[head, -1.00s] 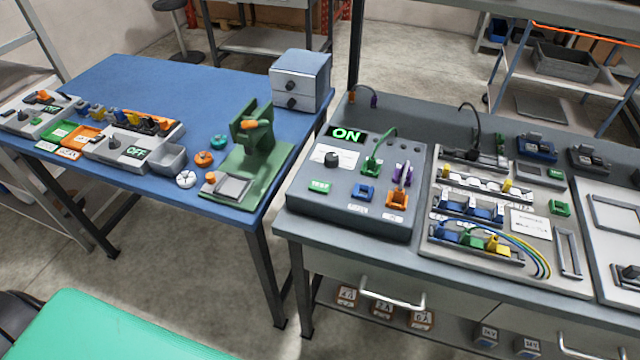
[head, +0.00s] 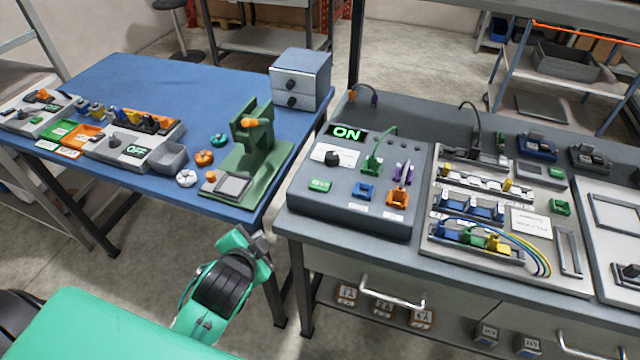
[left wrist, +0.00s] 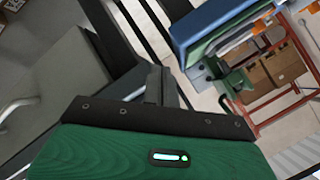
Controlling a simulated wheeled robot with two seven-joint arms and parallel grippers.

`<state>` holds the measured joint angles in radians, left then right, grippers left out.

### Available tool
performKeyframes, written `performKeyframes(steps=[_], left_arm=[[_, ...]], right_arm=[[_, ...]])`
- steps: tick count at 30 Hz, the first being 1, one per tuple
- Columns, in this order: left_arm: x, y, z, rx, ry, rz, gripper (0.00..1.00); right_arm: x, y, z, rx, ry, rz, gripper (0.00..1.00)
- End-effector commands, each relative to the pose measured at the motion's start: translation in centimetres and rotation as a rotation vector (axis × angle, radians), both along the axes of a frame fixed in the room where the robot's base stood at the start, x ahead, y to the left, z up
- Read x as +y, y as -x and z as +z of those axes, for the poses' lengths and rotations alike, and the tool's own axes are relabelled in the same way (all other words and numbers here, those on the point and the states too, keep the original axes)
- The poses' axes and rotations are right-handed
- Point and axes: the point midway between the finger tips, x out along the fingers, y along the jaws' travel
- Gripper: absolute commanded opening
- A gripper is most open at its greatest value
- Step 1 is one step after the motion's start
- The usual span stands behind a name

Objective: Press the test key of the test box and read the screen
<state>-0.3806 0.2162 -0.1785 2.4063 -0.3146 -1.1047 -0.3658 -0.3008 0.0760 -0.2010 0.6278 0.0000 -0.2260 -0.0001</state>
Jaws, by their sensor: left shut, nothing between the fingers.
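The test box (head: 300,218) is a dark grey sloped box at the left end of the grey bench. Its screen (head: 346,133) shows ON in green. The green test key (head: 319,186) is at its lower left, below a black knob on a white label. Blue and orange sockets sit to the right of the key, with green and purple plugs behind. My left gripper (head: 262,236) is shut and empty, below and left of the box, in front of the gap between the tables. In the left wrist view its fingers (left wrist: 157,85) show dark and together. My right gripper is not in view.
Right of the test box is a wiring panel (head: 480,262). A drawer handle (head: 392,293) sticks out below the bench.

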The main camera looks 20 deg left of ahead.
Motion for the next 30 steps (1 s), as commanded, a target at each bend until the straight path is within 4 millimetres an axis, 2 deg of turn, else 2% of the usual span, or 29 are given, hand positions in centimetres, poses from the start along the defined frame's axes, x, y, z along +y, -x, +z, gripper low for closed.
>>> performKeyframes(steps=[1,3,5,6,9,12,15,17,19,22,23,27,30], left_arm=[[0.1,-2.3,3.1,-0.120,-0.120,-0.062,0.00],[-0.1,-4.9,7.3,-0.282,-0.310,-0.147,0.00],[-0.7,-6.7,11.1,-0.421,-0.492,-0.215,0.00],[-1.3,-7.6,13.6,-0.514,-0.621,-0.256,0.00],[-3.5,-9.0,19.3,-0.729,-0.958,-0.342,0.00],[-6.5,-9.2,24.0,-0.931,-1.317,-0.403,0.00],[-9.9,-8.6,27.3,-1.117,-1.692,-0.438,0.00],[-11.9,-8.0,28.5,-1.220,-1.923,-0.446,0.00],[-14.2,-7.3,29.2,-1.334,-2.199,-0.445,0.00],[-16.8,-6.6,28.8,-1.481,-2.600,-0.421,0.00],[-17.4,-6.5,28.4,1.520,2.716,0.411,0.00],[-18.7,-7.0,25.5,1.175,2.276,0.241,0.00],[-17.8,-8.3,23.1,0.959,1.953,0.162,0.00]], right_arm=[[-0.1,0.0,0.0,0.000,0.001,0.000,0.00],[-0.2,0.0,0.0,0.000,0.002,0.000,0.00],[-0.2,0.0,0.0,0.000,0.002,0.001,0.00],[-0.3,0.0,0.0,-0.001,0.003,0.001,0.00],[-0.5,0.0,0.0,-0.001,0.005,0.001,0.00],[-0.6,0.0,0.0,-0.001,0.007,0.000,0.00],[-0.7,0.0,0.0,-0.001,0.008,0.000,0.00],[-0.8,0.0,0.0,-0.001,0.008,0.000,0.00],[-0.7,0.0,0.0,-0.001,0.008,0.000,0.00],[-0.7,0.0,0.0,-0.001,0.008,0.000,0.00],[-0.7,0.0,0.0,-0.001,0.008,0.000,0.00],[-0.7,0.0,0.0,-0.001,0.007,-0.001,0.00],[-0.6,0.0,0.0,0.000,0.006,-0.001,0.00]])
